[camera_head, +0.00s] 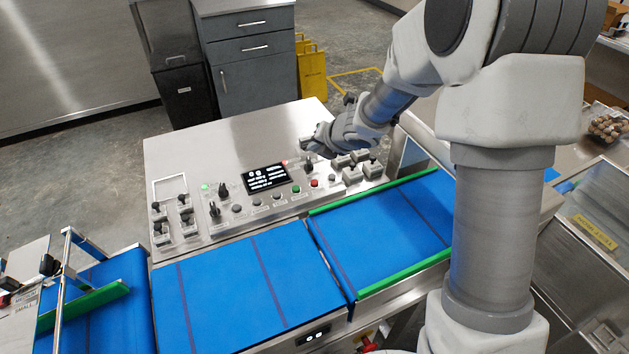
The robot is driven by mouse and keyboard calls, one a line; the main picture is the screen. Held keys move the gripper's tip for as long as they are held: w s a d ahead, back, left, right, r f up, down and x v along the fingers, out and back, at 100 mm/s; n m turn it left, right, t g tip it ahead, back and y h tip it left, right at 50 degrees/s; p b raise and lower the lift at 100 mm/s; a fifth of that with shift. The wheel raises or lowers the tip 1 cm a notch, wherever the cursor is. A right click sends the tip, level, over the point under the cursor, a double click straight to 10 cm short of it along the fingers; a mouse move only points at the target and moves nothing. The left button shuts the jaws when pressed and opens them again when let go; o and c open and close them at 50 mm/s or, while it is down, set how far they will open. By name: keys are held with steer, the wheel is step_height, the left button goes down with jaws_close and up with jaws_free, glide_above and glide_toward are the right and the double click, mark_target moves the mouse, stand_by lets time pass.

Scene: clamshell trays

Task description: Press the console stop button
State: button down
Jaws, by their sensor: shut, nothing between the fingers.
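The console (230,145) is a steel panel with a small dark display (264,178) and a row of buttons. A red button (315,183) sits near the right end of that row, and a green button (296,189) is just left of it. The panel labels are too small to read, so I cannot tell which button is marked stop. My gripper (308,146) is shut and empty. It appears above the right part of the console, behind the red button in the picture. I cannot tell its height or whether it touches anything.
Black switches (185,209) stand on the console's left, with more knobs on its right. Blue conveyor belts (225,290) with green guide rails (405,275) run in front. A red knob (368,344) shows at the bottom edge. A grey cabinet (250,75) stands behind.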

mark_target(314, 182)
step_height(314, 182, down, 9)
steer(key=b, duration=0.8)
steer(key=shift+r, duration=0.1)
steer(key=shift+b, duration=0.3)
stand_by(1.6)
steer(key=shift+f+b, duration=0.35)
steer(key=shift+f, duration=0.05)
steer(key=shift+f+b, duration=0.4)
steer(key=shift+b, duration=0.05)
stand_by(0.4)
steer(key=shift+r, duration=0.15)
stand_by(0.3)
steer(key=shift+r+p, duration=0.65)
steer(key=shift+p, duration=0.1)
steer(key=shift+r, duration=0.15)
